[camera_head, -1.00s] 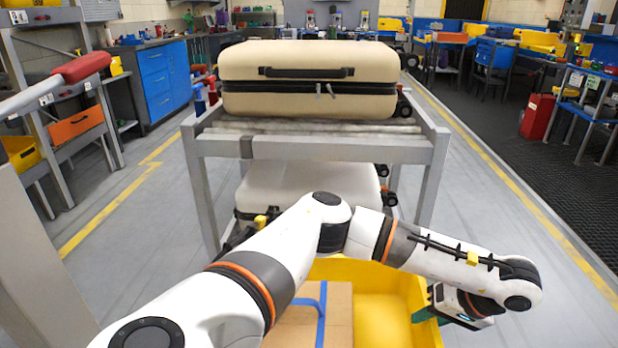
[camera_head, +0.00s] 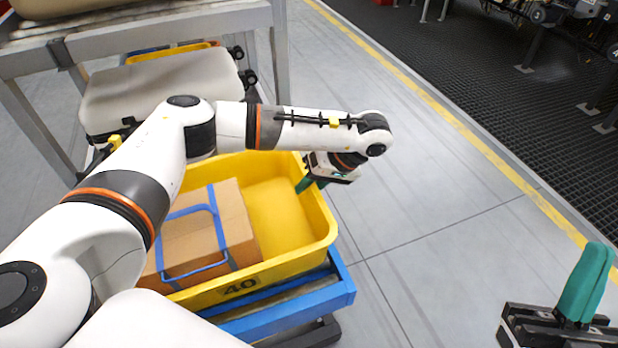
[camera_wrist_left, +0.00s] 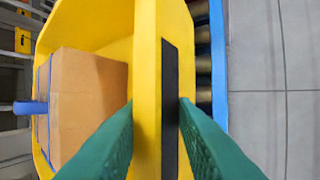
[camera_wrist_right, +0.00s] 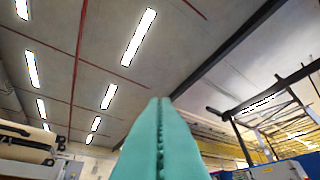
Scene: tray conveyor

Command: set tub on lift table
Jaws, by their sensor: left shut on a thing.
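The yellow tub (camera_head: 322,222), marked 40, sits on or just over a blue-framed roller platform (camera_head: 290,312); I cannot tell whether any gap is between them. A cardboard box with a blue strap (camera_head: 205,232) lies in the tub's left part. My left gripper (camera_head: 306,184) is shut on the tub's far right wall. In the left wrist view, its green fingers (camera_wrist_left: 157,115) stand on either side of the tub wall (camera_wrist_left: 147,60). My right gripper (camera_head: 585,282) is at the lower right, empty and away from the tub. Its fingers are together in the right wrist view (camera_wrist_right: 158,140).
A grey roller stand (camera_head: 150,30) stands behind the tub, with a pale suitcase (camera_head: 160,90) low beneath its top. Open grey floor (camera_head: 420,190) lies right of the tub, up to a yellow line (camera_head: 480,145) and dark matting (camera_head: 510,90).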

